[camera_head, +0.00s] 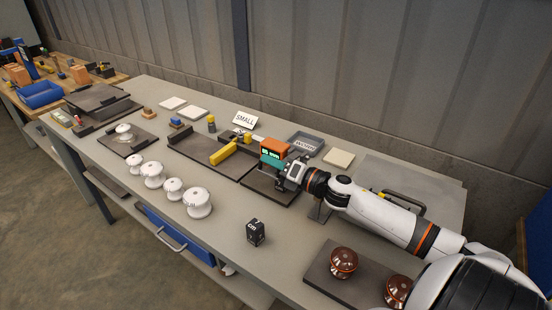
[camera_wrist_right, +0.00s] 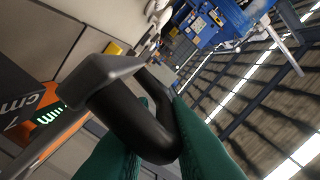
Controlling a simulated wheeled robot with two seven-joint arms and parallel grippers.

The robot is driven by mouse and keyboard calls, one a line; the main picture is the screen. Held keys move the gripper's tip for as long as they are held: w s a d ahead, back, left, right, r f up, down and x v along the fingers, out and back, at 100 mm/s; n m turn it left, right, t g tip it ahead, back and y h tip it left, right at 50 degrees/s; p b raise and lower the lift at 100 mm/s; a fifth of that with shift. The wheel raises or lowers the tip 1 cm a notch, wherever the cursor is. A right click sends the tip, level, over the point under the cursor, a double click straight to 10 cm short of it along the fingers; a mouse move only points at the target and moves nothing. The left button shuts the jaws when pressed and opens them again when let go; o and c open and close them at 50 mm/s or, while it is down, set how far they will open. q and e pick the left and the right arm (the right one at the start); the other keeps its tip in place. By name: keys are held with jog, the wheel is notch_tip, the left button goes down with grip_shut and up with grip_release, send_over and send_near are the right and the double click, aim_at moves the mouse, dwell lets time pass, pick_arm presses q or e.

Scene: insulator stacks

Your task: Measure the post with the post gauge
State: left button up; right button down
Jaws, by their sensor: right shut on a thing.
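The gauge (camera_head: 272,155) is an orange and dark box with a lit green display, at the middle of the bench on a dark mat. In the right wrist view its orange and dark body (camera_wrist_right: 45,112) shows at the left, with "cm" on it. My right gripper (camera_head: 281,183) is at the gauge's near right side. In the wrist view its green fingers (camera_wrist_right: 160,150) are shut on the gauge's black handle (camera_wrist_right: 133,118). My left gripper is out of view.
White insulators (camera_head: 197,202) stand in a row along the front left. A black cube (camera_head: 256,232) stands at the front. Brown insulators (camera_head: 343,262) sit on a dark mat at the right. A yellow block (camera_head: 223,152), a SMALL sign (camera_head: 245,118) and a grey tray (camera_head: 305,143) surround the gauge.

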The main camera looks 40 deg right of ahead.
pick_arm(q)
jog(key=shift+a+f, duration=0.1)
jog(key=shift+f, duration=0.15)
pick_arm(e)
jog(key=shift+s+a+f, duration=0.1)
jog(key=shift+a+f, duration=0.25)
jog(key=shift+f, duration=0.1)
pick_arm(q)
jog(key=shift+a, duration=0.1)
pick_arm(e)
jog(key=c, duration=1.5)
grip_release()
jog(key=shift+a, duration=0.1)
jog(key=shift+a+r, duration=0.1)
jog(key=shift+a, duration=0.05)
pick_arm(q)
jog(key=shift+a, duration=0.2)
pick_arm(e)
jog(key=shift+d, duration=0.2)
notch_tip(320, 180, up, 10)
jog(key=shift+f, duration=0.1)
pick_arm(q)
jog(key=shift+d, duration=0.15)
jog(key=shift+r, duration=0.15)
